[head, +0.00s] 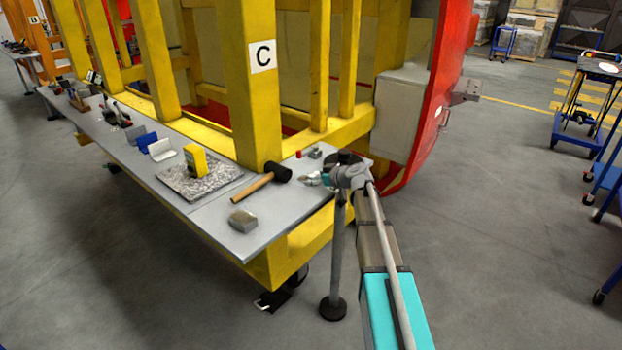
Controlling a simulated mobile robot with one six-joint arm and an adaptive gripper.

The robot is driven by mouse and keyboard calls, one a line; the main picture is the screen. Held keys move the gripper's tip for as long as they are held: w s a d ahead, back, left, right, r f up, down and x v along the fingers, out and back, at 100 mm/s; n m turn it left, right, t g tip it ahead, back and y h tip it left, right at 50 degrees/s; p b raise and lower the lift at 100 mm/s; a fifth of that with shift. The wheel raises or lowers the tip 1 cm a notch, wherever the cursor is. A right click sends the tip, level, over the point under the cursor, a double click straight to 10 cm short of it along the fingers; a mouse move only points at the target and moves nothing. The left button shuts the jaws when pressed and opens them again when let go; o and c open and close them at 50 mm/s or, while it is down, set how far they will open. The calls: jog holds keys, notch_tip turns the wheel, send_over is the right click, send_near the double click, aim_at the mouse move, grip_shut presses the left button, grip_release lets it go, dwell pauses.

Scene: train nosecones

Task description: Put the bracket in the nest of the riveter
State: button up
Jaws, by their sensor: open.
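No part is clearly marked as the bracket. A light grey angled piece (162,150) and a blue angled piece (146,141) stand side by side on the grey bench (222,210), and either could be it. I cannot tell which object is the riveter, and no nest can be made out. My gripper (312,180) is small in the head view, at the right end of the bench, right of the mallet head. It is open, and I see nothing held in it. Its fingers are partly unclear at this size.
A black-headed mallet (270,180), a grey block (243,221) and a yellow device (195,160) on a speckled plate (180,182) occupy the bench. A small red item (298,154) and grey block (315,153) sit behind my gripper. A yellow frame (252,80) rises behind the bench.

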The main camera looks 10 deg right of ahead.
jog(key=p+v, duration=0.4)
jog(key=v, duration=0.7)
jog(key=shift+s, duration=0.2)
jog(key=shift+d+r, duration=0.1)
jog(key=shift+r, duration=0.05)
jog(key=s+a+f+g, duration=0.1)
jog(key=s+a, duration=0.1)
jog(key=s+a+f+g, duration=0.1)
jog(key=s+a+f, duration=0.1)
jog(key=a, duration=0.1)
jog(key=s+a+f+m+g, duration=0.1)
jog(key=s+a, duration=0.1)
jog(key=shift+a+f+g+h, duration=0.3)
jog(key=shift+a+g+h, duration=0.1)
jog(key=s+a+f+m+g+h, duration=0.3)
jog(key=s, duration=0.6)
jog(key=s+a+f+m+g+h, duration=0.3)
jog(key=s+f+g+h, duration=0.1)
jog(key=s, duration=0.6)
jog(key=shift+s, duration=0.3)
